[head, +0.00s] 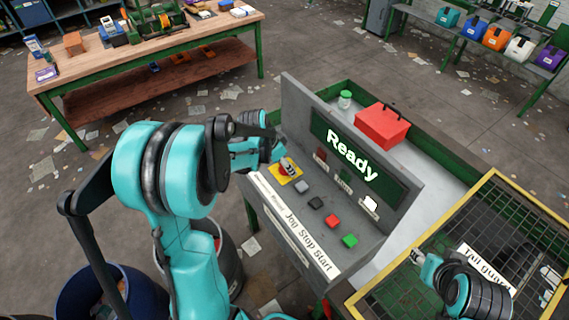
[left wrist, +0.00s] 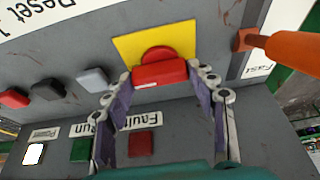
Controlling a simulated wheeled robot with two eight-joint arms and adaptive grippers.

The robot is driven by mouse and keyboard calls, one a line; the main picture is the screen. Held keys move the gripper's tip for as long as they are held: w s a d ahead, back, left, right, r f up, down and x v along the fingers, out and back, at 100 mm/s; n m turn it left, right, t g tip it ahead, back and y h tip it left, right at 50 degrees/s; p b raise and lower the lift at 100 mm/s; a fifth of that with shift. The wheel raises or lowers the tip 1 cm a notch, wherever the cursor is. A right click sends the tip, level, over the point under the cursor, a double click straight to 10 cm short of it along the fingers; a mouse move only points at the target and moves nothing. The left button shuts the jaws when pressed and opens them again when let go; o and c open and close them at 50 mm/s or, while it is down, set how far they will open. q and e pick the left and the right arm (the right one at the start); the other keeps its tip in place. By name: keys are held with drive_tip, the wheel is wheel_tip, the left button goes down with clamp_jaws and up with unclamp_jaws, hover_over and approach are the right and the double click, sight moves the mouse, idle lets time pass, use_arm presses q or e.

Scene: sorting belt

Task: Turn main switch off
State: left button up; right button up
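The main switch, a red rotary handle with a white mark on a yellow plate, shows on the grey control panel in the head view (head: 287,168) and in the left wrist view (left wrist: 158,72). My left gripper (head: 279,150) is right over it; its fingers (left wrist: 161,76) stand on either side of the red handle. They look open, with thin gaps at the handle's ends; contact is hard to tell. The display (head: 352,156) reads "Ready". The white power lamp (left wrist: 34,154) is lit; the red fault lamp (left wrist: 140,144) looks dark. My right gripper (head: 423,260) is away at the lower right.
Grey, black, red and green buttons (head: 349,241) line the panel beside the switch. A yellow-framed mesh guard (head: 425,240) is at right, and a red box (head: 382,126) stands behind the panel.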

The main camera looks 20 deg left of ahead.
use_arm(q)
drive_tip(key=shift+n, duration=0.4)
drive_tip(key=n, duration=0.1)
drive_tip(key=n+y+b, duration=0.1)
drive_tip(key=n, duration=0.1)
drive_tip(key=shift+d+f+t, duration=0.1)
drive_tip(key=shift+d+t, duration=0.1)
drive_tip(key=shift+t, duration=0.1)
drive_tip(key=n+y+b, duration=0.1)
drive_tip(key=n+y, duration=0.1)
drive_tip(key=n, duration=0.2)
drive_tip(key=shift+d, duration=0.1)
drive_tip(key=n+y, duration=0.1)
drive_tip(key=n, duration=0.2)
drive_tip(key=n+g+y+b, duration=0.1)
drive_tip(key=n, duration=0.1)
drive_tip(key=shift+w+n, duration=0.2)
drive_tip(key=shift+n, duration=0.2)
drive_tip(key=n+g+y+b, duration=0.1)
drive_tip(key=n, duration=0.3)
drive_tip(key=shift+w, duration=0.1)
drive_tip(key=o, duration=1.2)
drive_tip(key=shift+c, duration=0.2)
drive_tip(key=shift+d, duration=0.1)
